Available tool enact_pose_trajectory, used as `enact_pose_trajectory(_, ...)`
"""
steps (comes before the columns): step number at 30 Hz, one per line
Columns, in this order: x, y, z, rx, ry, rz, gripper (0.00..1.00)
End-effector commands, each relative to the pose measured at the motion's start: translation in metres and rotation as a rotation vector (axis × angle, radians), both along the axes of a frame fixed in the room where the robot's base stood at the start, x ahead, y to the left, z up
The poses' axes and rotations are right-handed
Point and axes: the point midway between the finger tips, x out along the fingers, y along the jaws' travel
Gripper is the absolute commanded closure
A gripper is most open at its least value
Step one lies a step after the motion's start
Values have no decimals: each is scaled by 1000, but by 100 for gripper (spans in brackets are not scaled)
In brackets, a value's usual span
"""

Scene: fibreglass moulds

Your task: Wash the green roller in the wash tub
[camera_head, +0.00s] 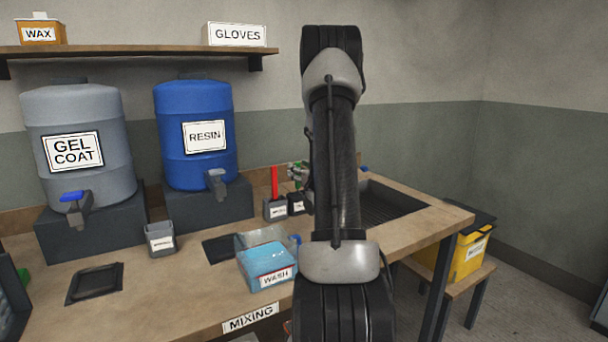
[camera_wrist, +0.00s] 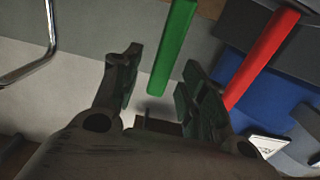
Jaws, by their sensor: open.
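The green roller shows as a green handle (camera_wrist: 174,45) in the wrist view, in the gap between my fingers. My gripper (camera_wrist: 160,75) is open around the handle's lower end; I cannot tell whether either finger touches it. In the head view my gripper (camera_head: 299,173) is mostly hidden behind my arm, near the back of the bench. The roller's head is not visible. The wash tub (camera_head: 270,279) is clear, labelled WASH, holds blue liquid and stands on the bench in front of that spot.
A red handle (camera_head: 274,183) stands upright in a small dark holder (camera_head: 276,209) beside my gripper; it also shows in the wrist view (camera_wrist: 262,60). Resin (camera_head: 195,160) and gel coat (camera_head: 75,185) drums stand left. A dark basin (camera_head: 392,203) is at right. A grey cup (camera_head: 160,240) stands left.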

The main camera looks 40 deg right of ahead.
Motion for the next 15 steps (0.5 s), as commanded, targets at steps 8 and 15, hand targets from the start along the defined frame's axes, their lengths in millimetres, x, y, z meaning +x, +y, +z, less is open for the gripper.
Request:
enact_pose_trajectory(8, 15, -3, 0, 0, 0, -1, 57)
enact_pose_trajectory(15, 15, -3, 0, 0, 0, -1, 70)
